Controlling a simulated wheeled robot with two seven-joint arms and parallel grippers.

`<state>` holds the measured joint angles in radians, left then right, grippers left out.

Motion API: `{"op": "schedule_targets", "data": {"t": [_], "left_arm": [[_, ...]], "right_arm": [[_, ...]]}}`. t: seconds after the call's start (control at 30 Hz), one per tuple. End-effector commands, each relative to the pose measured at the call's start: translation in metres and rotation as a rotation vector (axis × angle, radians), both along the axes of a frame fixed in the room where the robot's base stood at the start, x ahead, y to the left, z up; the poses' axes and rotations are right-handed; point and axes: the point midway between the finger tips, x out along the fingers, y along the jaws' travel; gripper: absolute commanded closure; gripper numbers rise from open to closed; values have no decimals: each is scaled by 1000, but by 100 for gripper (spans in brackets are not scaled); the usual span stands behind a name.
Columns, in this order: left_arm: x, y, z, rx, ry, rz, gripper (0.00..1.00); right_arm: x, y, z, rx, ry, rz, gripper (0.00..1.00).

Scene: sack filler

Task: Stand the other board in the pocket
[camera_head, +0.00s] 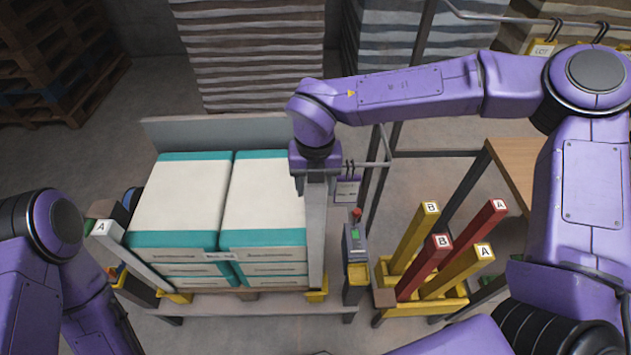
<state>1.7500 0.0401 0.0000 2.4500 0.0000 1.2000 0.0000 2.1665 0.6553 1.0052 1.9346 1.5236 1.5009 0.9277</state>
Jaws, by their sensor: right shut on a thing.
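My right gripper (315,172) is shut on the top of a grey board (317,235) and points down. The board hangs upright along the right side of the sack stack. Its lower end meets a yellow pocket (317,296) at the pallet's front right corner; I cannot tell whether it is inside or just above or behind the rim. Another grey board (137,260), with a white A label on top, stands at the front left corner, its foot at a yellow pocket (174,297). My left arm is at the lower left, and its gripper does not show.
White and teal sacks (180,198) are stacked in two columns between the boards. A small control post (355,250) stands close right of the held board. Farther right, a yellow rack (440,296) holds red and yellow posts marked A and B. A metal rail frame stands behind.

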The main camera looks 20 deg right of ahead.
Motion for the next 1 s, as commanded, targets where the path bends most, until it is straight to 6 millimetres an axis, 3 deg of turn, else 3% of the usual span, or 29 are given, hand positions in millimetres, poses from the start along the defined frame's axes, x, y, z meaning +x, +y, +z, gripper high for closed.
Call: {"op": "schedule_targets", "data": {"t": [0.5, 0.83, 1.0], "left_arm": [[0, 0, -20, 0, 0, 0, 57], [0, 0, -20, 0, 0, 0, 57], [0, 0, -28, 0, 0, 0, 57]], "right_arm": [[1, 1, -32, 0, -1, 0, 100], [1, 1, -33, 0, -1, 0, 100], [0, 1, -45, 0, 0, 0, 100]]}}
